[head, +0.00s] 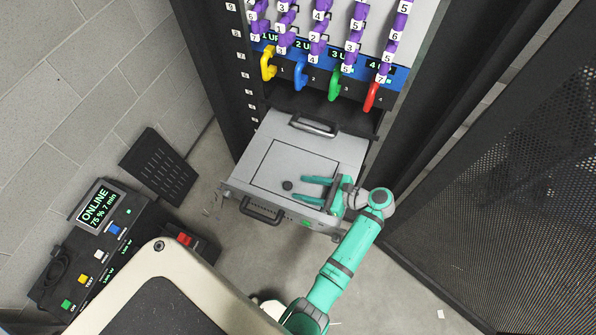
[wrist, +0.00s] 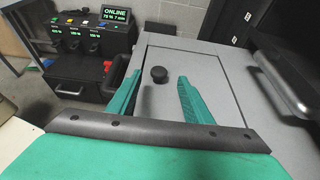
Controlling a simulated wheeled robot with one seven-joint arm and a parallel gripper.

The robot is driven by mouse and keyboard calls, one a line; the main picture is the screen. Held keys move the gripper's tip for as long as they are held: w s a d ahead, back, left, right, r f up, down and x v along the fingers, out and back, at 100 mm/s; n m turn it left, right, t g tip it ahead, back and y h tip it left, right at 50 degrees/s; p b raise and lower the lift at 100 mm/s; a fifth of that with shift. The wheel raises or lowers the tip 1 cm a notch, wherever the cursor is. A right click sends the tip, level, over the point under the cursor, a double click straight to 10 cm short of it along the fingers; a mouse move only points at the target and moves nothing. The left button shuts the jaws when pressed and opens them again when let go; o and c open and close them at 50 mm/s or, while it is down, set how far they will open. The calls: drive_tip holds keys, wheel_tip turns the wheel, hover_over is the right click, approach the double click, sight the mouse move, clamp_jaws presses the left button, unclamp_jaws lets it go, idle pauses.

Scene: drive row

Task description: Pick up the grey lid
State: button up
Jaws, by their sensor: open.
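The grey lid (head: 285,164) is a flat rectangular panel set in the top of a grey unit pulled out of the rack. It has a short black knob (head: 287,185) near its front edge. In the wrist view the lid (wrist: 205,75) lies flat, and its knob (wrist: 159,73) shows between my two fingertips in the picture. My gripper (head: 299,188) is open and empty over the lid, coming from the right. Its teal fingers point at the knob; I cannot tell how high they are above the lid.
The grey unit (head: 240,187) has a black front handle (head: 261,210) and a back handle (head: 313,125). Coloured handles, such as the red one (head: 371,97), hang above it. A perforated rack door (head: 500,180) stands right. A dark box with an ONLINE screen (head: 98,206) is left.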

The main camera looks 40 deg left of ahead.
sight(288, 185)
drive_tip(key=shift+s+x, duration=0.25)
drive_tip(key=shift+x, duration=3.25)
drive_tip(key=shift+w, duration=0.15)
clamp_jaws()
